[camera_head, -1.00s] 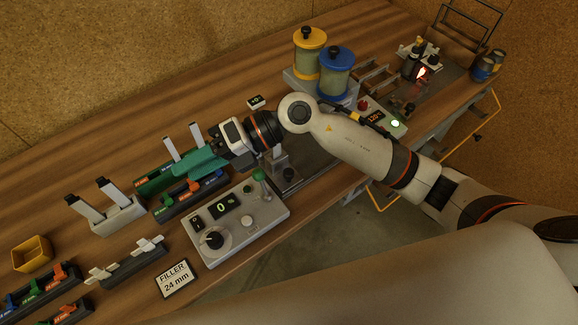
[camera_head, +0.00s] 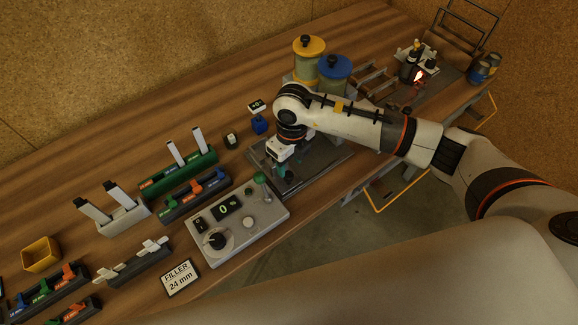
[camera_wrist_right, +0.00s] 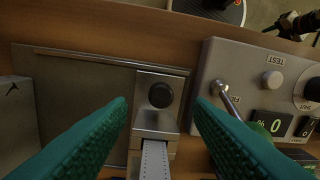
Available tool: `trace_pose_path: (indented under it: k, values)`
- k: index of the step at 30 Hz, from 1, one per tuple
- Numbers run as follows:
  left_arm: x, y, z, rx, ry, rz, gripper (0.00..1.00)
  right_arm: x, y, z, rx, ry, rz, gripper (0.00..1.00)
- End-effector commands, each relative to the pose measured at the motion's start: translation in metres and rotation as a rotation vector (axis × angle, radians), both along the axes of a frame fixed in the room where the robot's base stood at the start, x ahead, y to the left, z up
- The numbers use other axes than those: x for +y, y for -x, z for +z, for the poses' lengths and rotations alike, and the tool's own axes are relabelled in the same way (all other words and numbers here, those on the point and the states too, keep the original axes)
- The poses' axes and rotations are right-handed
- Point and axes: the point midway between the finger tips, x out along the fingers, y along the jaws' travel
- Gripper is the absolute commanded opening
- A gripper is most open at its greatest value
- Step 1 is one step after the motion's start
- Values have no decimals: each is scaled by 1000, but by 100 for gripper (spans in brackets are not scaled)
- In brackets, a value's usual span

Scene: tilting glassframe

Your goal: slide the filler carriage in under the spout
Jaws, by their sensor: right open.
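The filler carriage, as I take it, is a small metal block with a round black knob (camera_wrist_right: 160,95) and a ruled strip, seen between my fingers in the right wrist view. It sits on a flat grey plate (camera_wrist_right: 80,110). My right gripper (camera_wrist_right: 160,120) is open, its teal fingers on either side of the block with gaps showing. In the head view my right gripper (camera_head: 282,171) points down over the plate and hides part of the carriage. I cannot make out the spout. My left gripper is not in view.
A grey control box (camera_head: 236,222) with a lever, dial and display reading 0 stands close beside the plate. A yellow-lidded canister (camera_head: 308,62) and a blue-lidded one stand behind. A sign (camera_head: 178,278) reads "FILLER 24 mm". Green and grey racks stand left.

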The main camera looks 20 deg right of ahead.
Motion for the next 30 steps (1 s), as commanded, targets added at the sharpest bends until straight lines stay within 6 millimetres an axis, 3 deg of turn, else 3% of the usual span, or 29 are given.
trace_pose_path:
  k: [9,20,28,30]
  values:
    - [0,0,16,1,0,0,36,2,1,-42,2,-2,-1,47]
    - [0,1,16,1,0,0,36,2,1,-47,0,-2,0,47]
    - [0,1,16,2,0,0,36,2,1,-47,0,-2,0,2]
    - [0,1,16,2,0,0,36,2,1,-47,0,-2,0,0]
